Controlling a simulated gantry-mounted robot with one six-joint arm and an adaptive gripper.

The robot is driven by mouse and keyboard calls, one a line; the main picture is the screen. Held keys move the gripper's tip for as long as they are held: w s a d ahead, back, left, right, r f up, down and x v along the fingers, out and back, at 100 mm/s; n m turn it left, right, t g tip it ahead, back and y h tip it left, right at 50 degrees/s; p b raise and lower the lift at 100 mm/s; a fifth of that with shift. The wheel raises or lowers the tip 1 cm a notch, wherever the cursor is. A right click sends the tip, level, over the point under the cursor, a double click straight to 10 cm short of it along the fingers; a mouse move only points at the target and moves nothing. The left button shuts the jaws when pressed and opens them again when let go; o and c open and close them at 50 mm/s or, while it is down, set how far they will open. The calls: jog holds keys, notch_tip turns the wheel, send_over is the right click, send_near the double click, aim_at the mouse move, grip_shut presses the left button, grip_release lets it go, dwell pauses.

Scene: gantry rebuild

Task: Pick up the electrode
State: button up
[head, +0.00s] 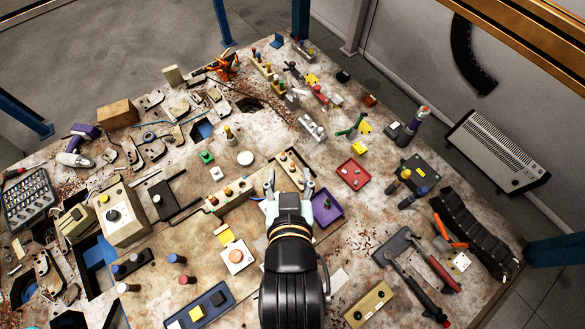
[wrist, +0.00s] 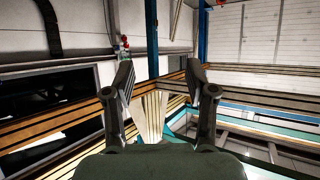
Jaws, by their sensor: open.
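My gripper (head: 289,178) is over the middle of the workbench in the head view, its two fingers spread and nothing between them. In the wrist view my gripper (wrist: 160,76) is also open and empty, facing the walls and beams of the room, with no bench items between its fingers. I cannot tell which of the many small items on the workbench (head: 350,225) is the electrode. Candidates too small to name surely include coloured pegs in a wooden block (head: 229,196). My arm hides part of the bench below the gripper.
A purple tray (head: 327,208) lies just right of my gripper, and a red tray (head: 353,174) lies beyond it. A beige box with a black knob (head: 120,216) stands at the left. Clamps and a hammer (head: 430,262) lie at the right. The bench is crowded, with small bare patches.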

dwell(0.5)
jog(key=g+b, duration=0.8)
jog(key=b, duration=2.2)
send_over(292, 166)
jog(key=s, duration=0.2)
notch_tip(292, 166, down, 38)
jog(key=f, duration=0.1)
jog(key=shift+x, duration=1)
jog(key=x, duration=0.1)
jog(key=b+x, duration=0.1)
jog(key=x, duration=0.1)
jog(key=b+x, duration=0.1)
jog(key=shift+s+f, duration=0.25)
jog(key=shift+f, duration=0.15)
jog(key=shift+w+f, duration=0.25)
grip_shut()
